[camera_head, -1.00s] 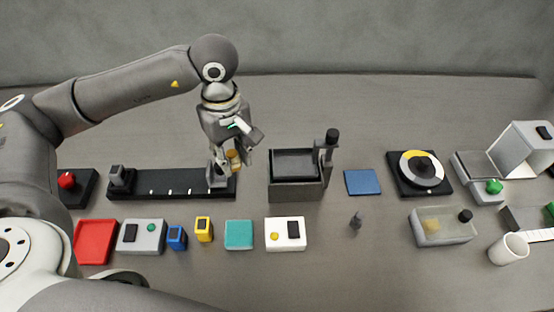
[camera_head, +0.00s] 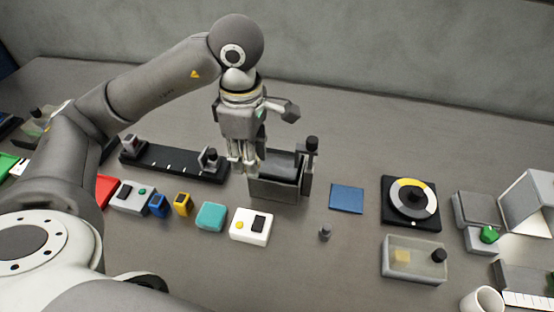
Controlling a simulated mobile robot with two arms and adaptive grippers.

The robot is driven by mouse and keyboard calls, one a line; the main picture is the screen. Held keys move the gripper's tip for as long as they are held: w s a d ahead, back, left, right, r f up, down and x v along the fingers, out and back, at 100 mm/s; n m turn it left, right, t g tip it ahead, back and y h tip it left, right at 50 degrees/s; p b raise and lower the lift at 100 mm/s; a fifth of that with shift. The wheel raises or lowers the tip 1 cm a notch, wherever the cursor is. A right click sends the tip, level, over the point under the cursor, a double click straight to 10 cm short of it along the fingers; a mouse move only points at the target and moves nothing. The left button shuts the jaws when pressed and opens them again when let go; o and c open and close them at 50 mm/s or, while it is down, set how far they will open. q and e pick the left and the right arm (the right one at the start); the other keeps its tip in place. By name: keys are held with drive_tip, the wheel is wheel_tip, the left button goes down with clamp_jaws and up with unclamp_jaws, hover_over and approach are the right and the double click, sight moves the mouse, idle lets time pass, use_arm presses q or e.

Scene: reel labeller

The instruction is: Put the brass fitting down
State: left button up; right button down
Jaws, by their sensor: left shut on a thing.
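My left gripper (camera_head: 243,164) points down between the right end of the black rail (camera_head: 170,162) and the grey open-topped box (camera_head: 279,190). Its fingers are shut on the brass fitting, which they hide now; a brass-coloured piece showed between them a second ago. The fingertips overlap the left edge of the box in the picture. I cannot tell whether they touch it or how high they are. My right gripper is not in view.
A blue mat (camera_head: 347,198) lies right of the box, with a small grey peg (camera_head: 325,232) in front. A white box (camera_head: 251,226) and teal block (camera_head: 211,216) stand in front of the gripper. A dial (camera_head: 411,198) and clear-lidded case (camera_head: 414,259) are farther right.

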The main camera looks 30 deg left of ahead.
use_arm(q)
drive_tip(key=w+f+p, duration=0.2)
drive_tip(key=w, duration=0.4)
drive_tip(key=p, duration=0.2)
hover_over(275, 165)
drive_tip(key=s, duration=0.1)
wheel_tip(275, 165, down, 6)
drive_tip(key=shift+r, duration=0.2)
drive_tip(key=shift+w+f, duration=0.45)
drive_tip(key=shift+f, duration=0.15)
wheel_tip(275, 165, down, 3)
drive_tip(key=shift+f+p, duration=0.1)
drive_tip(key=shift+p, duration=0.2)
drive_tip(key=shift+a, duration=0.1)
drive_tip(key=shift+f, duration=0.2)
drive_tip(key=o, duration=0.9)
drive_tip(key=shift+c, duration=0.2)
